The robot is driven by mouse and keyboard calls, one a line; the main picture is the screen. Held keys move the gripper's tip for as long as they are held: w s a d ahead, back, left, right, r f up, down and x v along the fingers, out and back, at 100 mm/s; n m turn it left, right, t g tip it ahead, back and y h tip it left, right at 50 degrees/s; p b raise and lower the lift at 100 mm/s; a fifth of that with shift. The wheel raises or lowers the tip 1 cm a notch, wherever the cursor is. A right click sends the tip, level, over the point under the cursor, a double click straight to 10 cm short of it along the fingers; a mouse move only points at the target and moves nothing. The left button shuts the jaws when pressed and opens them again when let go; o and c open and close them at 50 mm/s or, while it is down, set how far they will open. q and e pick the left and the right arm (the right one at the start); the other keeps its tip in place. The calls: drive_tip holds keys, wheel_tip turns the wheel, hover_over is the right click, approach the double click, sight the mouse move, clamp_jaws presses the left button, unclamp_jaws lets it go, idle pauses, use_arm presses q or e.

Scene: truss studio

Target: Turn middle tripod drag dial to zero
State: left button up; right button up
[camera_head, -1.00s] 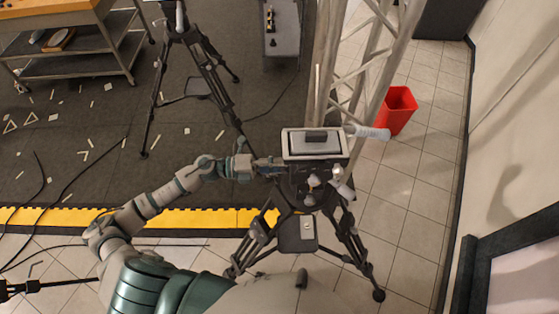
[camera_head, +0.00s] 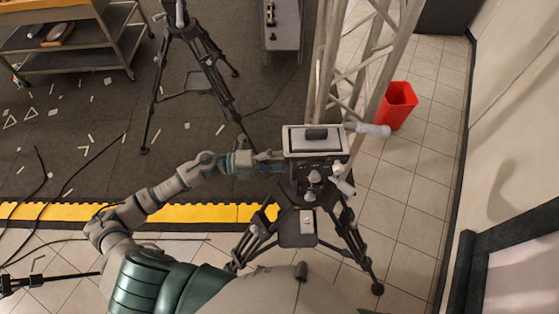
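The near tripod (camera_head: 303,222) stands upright in front of me with its head (camera_head: 318,177) just below a flat light-topped plate (camera_head: 315,140). Light knobs show on the head's near side; I cannot tell which one is the drag dial. My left arm reaches in from the left, and my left gripper (camera_head: 272,158) is at the left side of the head, beside or touching it. Its fingertips are hidden or too small to tell if they are open or shut. A pale handle (camera_head: 368,130) sticks out right of the plate. My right gripper is not in view.
Another tripod (camera_head: 197,65) stands farther back on the dark mat. A metal truss (camera_head: 350,65) rises behind the near tripod, with a red bin (camera_head: 397,106) to its right. A cart (camera_head: 75,50) is at upper left. Paper scraps and cables lie on the floor.

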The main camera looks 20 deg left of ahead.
use_arm(q)
drive_tip(key=shift+a, duration=0.1)
drive_tip(key=v, duration=1.2)
drive_tip(key=shift+w, duration=0.1)
